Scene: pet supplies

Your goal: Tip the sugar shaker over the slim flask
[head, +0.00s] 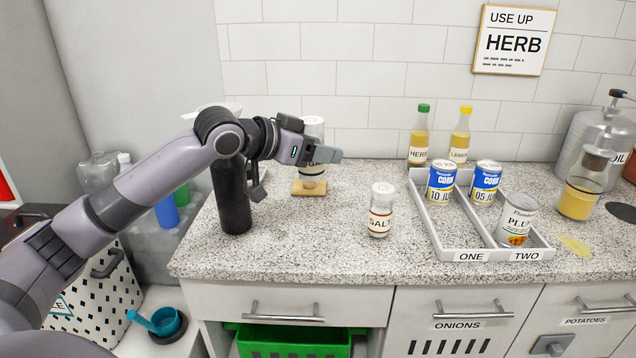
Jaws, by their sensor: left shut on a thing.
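The sugar shaker (313,127) is a clear shaker with a white top, upright behind my left gripper (322,155). My right gripper is not in view.
A salt shaker (380,211) stands right of the gripper. A two-part tray (440,245) holds cans. Herb (419,140) and yellow-capped (460,140) bottles stand behind it. An oil dispenser (590,140) and a jar (580,198) are at right. The front middle counter is clear.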

